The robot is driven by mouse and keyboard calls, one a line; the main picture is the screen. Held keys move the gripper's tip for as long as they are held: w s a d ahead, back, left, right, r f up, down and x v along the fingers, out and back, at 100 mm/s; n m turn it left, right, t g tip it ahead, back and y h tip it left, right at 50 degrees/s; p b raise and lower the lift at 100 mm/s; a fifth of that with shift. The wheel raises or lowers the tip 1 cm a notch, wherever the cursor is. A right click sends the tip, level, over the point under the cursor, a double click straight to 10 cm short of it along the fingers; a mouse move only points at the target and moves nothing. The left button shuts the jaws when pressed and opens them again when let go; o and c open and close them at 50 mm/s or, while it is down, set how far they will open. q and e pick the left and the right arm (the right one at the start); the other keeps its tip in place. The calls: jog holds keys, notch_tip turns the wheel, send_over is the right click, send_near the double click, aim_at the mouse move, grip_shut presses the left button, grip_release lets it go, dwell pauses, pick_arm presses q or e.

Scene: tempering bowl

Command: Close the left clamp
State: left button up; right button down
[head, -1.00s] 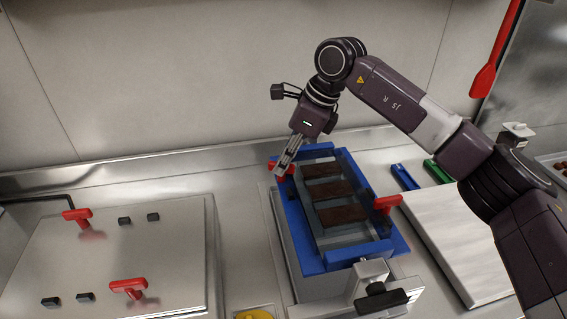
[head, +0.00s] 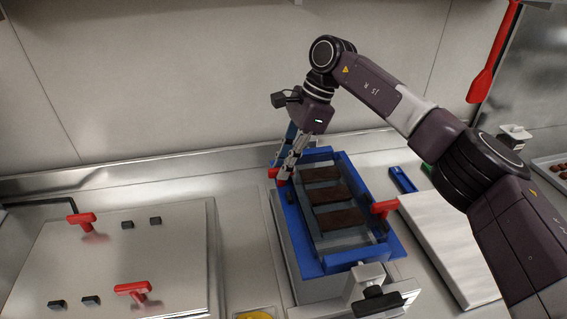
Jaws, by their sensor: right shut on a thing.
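A blue frame (head: 308,262) sits on a metal base and holds several dark brown bars (head: 322,174). A red clamp handle (head: 273,173) shows at the frame's left side, partly hidden by my right gripper. A second red clamp handle (head: 384,207) is on the right side. My right gripper (head: 287,172) comes down from above at the left clamp and is shut on its red handle. The fingertips cover part of the handle, so its exact position is hard to see. My left gripper is not in view.
A metal lid (head: 110,255) with red handles (head: 132,289) lies to the left. A pale board (head: 450,245) lies to the right, near a blue-handled tool (head: 402,179). A red spatula (head: 484,82) hangs at upper right. A steel wall runs along the back.

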dwell(0.3)
jog(key=c, duration=2)
grip_release()
jog(key=v, duration=1.2)
jog(key=shift+w, duration=0.15)
